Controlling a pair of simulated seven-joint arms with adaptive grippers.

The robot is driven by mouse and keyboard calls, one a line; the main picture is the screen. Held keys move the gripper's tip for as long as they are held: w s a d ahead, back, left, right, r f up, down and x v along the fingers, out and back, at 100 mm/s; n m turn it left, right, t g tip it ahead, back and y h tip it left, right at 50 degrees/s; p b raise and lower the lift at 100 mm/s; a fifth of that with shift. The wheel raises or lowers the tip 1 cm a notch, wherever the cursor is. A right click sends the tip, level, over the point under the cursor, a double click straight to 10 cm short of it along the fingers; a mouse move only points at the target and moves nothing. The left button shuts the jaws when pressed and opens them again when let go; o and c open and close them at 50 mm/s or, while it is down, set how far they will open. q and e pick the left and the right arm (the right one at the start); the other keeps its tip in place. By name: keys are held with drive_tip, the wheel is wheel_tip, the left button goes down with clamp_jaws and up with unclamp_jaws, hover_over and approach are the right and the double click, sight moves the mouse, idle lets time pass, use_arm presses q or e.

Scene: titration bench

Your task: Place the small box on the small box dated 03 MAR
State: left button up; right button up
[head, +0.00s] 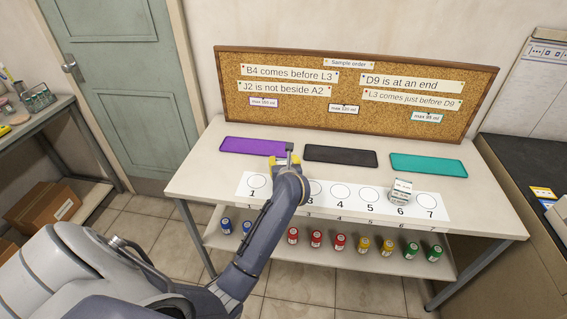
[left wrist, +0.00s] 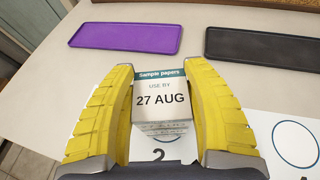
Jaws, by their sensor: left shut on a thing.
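My left gripper (left wrist: 156,68) is shut on a small box (left wrist: 160,98) with a teal band reading "Sample papers" and the print "USE BY 27 AUG". The box is over the spot marked 2 on the white strip; whether it touches the strip I cannot tell. In the head view my left gripper (head: 281,160) is at the same place, and the arm hides most of the box. Another white box or small stack of boxes (head: 401,191) stands at circle 6; its date is too small to read. My right gripper is out of view.
Purple (head: 253,146), black (head: 340,155) and teal (head: 428,165) trays lie empty behind the numbered strip (head: 322,207). A corkboard (head: 350,92) with notes stands at the back. Several coloured jars (head: 340,242) stand on the lower shelf. Circles 3, 4, 5 and 7 look clear.

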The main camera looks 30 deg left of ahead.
use_arm(q)
drive_tip(key=shift+f, duration=0.1)
drive_tip(key=o, duration=1.1)
drive_tip(key=shift+o, duration=0.2)
drive_tip(key=v, duration=1.2)
drive_tip(key=shift+r, duration=0.25)
